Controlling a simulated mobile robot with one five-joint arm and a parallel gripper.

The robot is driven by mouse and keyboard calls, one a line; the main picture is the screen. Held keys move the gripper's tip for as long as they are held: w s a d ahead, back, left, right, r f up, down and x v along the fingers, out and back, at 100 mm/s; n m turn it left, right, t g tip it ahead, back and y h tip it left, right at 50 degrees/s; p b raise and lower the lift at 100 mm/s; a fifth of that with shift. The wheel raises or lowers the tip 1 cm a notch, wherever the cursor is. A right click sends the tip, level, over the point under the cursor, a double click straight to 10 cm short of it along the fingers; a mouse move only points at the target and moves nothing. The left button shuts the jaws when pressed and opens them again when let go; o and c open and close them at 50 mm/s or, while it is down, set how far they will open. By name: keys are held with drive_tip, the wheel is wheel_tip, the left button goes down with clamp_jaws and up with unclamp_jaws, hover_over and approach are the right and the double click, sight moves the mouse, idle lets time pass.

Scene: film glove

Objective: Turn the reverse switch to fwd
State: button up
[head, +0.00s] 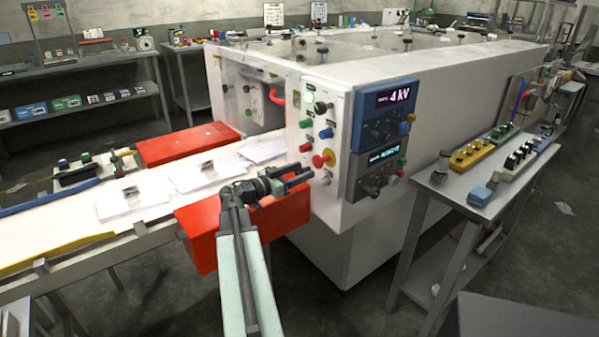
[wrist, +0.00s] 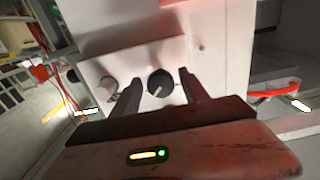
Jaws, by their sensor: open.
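In the wrist view a round dark rotary knob (wrist: 161,84) with a pale pointer sits on a light panel. The pointer slants down to the left. Its labels cannot be read, so I cannot confirm it is the reverse switch or what setting it shows. My gripper (wrist: 159,76) is open, with one finger on each side of the knob in the picture; I cannot tell whether they touch it. In the head view my gripper (head: 308,173) points at the lower part of the white machine's narrow control panel (head: 308,135), below the red mushroom button (head: 320,160).
The panel carries several coloured buttons. A red box (head: 200,235) is below my gripper. A conveyor (head: 60,220) with papers is at left, a grey bench (head: 480,205) at right.

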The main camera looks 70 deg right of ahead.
clamp_jaws()
drive_tip(key=shift+d+r, duration=0.1)
drive_tip(key=shift+d, duration=0.1)
drive_tip(key=shift+a, duration=0.15)
drive_tip(key=shift+n, duration=0.7)
drive_tip(key=n, duration=0.7)
drive_tip(key=shift+f, duration=0.2)
drive_tip(key=n, duration=0.4)
drive_tip(key=shift+w+n, duration=0.1)
drive_tip(key=shift+n, duration=0.2)
drive_tip(key=n, duration=0.4)
drive_tip(key=shift+f+n, duration=0.15)
drive_tip(key=shift+n, duration=0.25)
